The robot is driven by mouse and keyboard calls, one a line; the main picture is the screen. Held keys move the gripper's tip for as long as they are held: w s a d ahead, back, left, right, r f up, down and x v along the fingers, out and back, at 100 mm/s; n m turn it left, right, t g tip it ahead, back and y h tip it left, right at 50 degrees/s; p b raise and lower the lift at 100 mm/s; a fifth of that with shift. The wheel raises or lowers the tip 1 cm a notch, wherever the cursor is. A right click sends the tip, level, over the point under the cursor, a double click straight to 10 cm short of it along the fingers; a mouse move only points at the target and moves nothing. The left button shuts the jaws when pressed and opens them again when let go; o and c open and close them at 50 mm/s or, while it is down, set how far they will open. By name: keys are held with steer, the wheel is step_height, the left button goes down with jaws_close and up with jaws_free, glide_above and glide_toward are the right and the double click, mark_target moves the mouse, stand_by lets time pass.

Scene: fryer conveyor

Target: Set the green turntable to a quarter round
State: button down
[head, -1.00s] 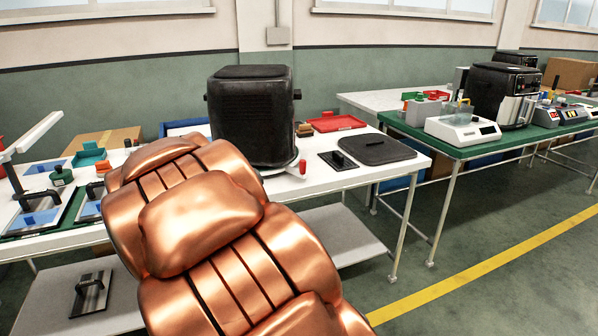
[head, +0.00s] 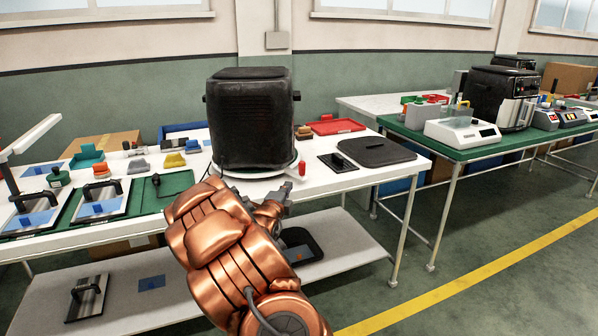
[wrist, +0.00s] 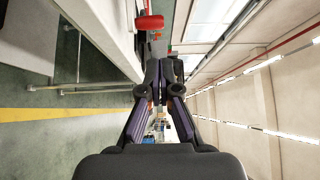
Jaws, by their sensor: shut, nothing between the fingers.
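The black fryer (head: 250,118) stands on a pale round disc (head: 232,173) on the white table. The disc looks like a turntable, but its visible rim is white, not green. A red knob (head: 302,168) stands upright at the disc's right front edge. My gripper (head: 287,187) is just below and left of the knob, at the table's front edge, apart from it as far as I can tell. In the wrist view its fingers (wrist: 163,68) meet at the tips, with nothing between them. A red knob (wrist: 150,22) shows above the tips there.
A black lid (head: 377,151) and small black plate (head: 337,161) lie to the right of the fryer, near a red tray (head: 336,126). Handled plates on green mats (head: 165,190) lie at left. A lower shelf (head: 345,240) sits below.

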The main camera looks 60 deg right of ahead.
steer(key=p, duration=0.2)
glide_toward(301, 166)
steer(key=d, duration=0.4)
steer(key=shift+w+d+r, duration=0.1)
steer(key=shift+w+d, duration=0.65)
steer(key=shift+d, duration=0.1)
steer(key=shift+w+d+r, duration=0.15)
steer(key=shift+w+d, duration=0.1)
steer(key=shift+d, duration=0.4)
steer(key=shift+w, duration=0.1)
